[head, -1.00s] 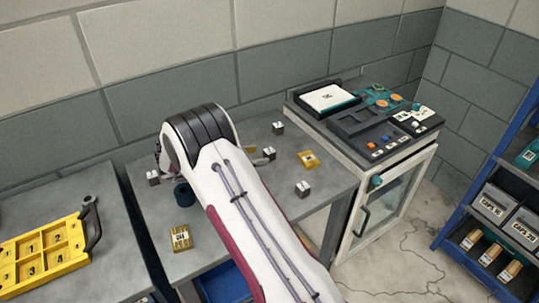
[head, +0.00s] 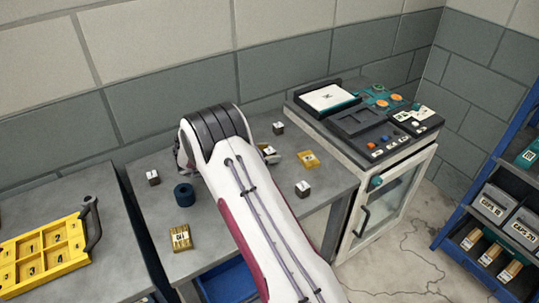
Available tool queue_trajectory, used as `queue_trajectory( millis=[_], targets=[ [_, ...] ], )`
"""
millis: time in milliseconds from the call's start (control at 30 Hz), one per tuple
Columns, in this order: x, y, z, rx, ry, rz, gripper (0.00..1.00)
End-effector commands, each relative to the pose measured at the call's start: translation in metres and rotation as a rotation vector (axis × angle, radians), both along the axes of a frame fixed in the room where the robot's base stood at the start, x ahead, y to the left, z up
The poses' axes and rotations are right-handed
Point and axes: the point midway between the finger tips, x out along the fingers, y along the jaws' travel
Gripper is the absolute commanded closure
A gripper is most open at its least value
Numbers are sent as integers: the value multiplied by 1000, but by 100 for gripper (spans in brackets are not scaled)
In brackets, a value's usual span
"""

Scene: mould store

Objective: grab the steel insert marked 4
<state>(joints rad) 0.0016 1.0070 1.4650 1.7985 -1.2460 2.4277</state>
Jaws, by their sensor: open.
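Small dark steel inserts with white labels stand on the grey bench: one at the back (head: 278,128), one at the left (head: 152,178) and one at the front right (head: 302,189). Another small labelled block (head: 268,150) shows partly at the right edge of my arm. The marks on these labels are too small to read, so I cannot tell which is 4. My gripper (head: 273,157) is open and mostly hidden behind my white arm. Only a grey part of it shows, close to the partly hidden block; I cannot tell whether they touch.
A brass-coloured block (head: 308,159) lies at the right, another (head: 180,238) at the front. A dark blue ring (head: 184,194) stands left of my arm. A yellow numbered tray (head: 85,258) is on the left bench. A cabinet with a control panel (head: 425,125) stands at the right.

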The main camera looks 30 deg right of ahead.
Motion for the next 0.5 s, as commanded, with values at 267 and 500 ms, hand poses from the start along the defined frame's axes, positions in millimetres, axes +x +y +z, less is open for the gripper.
queue_trajectory(
  millis=[267, 500],
  targets=[
    [0, -18, -7, 0, -1, 0, 58],
    [0, -18, -7, 0, -1, 0, 58]
  ],
)
